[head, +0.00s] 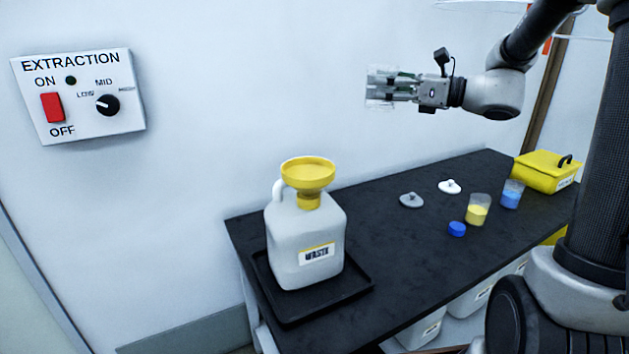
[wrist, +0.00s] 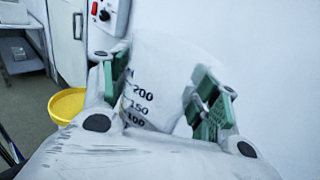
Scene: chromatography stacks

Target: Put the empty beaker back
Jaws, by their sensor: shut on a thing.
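A clear, empty-looking beaker (head: 379,87) is held sideways in the air by my gripper (head: 400,86), high above the black bench (head: 400,290). In the wrist view the beaker (wrist: 150,85) shows dark markings of 100, 150 and 200, and the green finger pads of my gripper (wrist: 160,100) press on its two sides. No contents are visible in it. Its open end points left in the head view, away from my arm.
A white waste jug (head: 308,235) with a yellow funnel (head: 307,172) stands in a black tray (head: 325,305). Grey (head: 411,200) and white (head: 450,187) lids, a blue cap (head: 457,229), yellow-filled (head: 478,212) and blue-filled (head: 512,195) beakers, and a yellow box (head: 545,170) stand rightward.

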